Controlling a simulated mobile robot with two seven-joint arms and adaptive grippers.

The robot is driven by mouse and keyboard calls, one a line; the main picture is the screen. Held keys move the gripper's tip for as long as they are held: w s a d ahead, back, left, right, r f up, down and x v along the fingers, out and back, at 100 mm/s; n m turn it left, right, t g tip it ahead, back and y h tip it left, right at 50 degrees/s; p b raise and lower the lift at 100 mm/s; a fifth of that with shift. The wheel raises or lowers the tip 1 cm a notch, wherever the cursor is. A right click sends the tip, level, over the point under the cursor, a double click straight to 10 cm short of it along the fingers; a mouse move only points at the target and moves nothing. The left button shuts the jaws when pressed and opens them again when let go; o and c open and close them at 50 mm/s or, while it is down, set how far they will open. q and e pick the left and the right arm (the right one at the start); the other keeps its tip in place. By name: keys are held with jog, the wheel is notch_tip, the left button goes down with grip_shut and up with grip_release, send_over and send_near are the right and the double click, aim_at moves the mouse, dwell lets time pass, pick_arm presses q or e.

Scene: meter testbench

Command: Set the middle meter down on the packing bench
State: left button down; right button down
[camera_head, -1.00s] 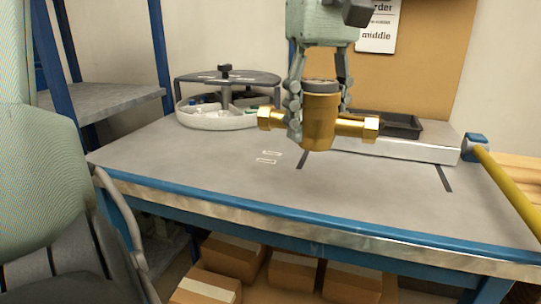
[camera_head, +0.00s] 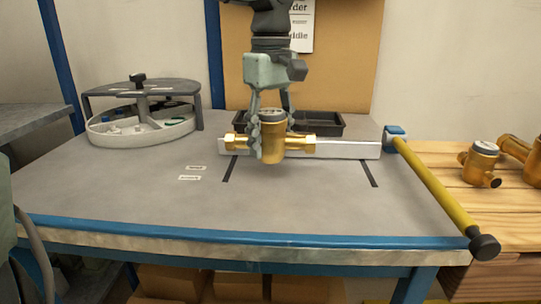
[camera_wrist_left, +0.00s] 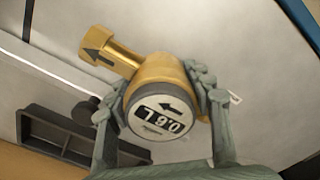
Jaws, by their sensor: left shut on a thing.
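The brass meter (camera_head: 272,137) has a round grey-rimmed top and a threaded pipe end on each side. My left gripper (camera_head: 270,122) is shut on its body from above, with a finger on either side. The left wrist view shows the meter (camera_wrist_left: 160,95) between the fingers, its dial reading "0.6 L" beside an arrow. The packing bench (camera_head: 130,195) has a grey top with a blue front edge. The meter is upright over the bench, in front of a pale raised bar; whether its base touches the top cannot be told. My right gripper is not seen.
A round divided tray (camera_head: 140,135) stands at the back left. A black bin (camera_head: 325,124) is behind the bar (camera_head: 350,150). A yellow bar (camera_head: 435,185) runs along the right edge. More brass meters (camera_head: 480,165) stand on a wooden surface at right. The bench front is clear.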

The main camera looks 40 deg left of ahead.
aim_at(272, 158)
pick_arm(q)
jog(key=shift+w+f, duration=0.25)
jog(key=shift+w, duration=0.05)
notch_tip(272, 158, down, 3)
jog(key=shift+f, duration=0.3)
jog(key=shift+f, duration=0.1)
jog(key=c, duration=1)
grip_release()
jog(key=o, duration=0.4)
jog(key=shift+c, duration=0.2)
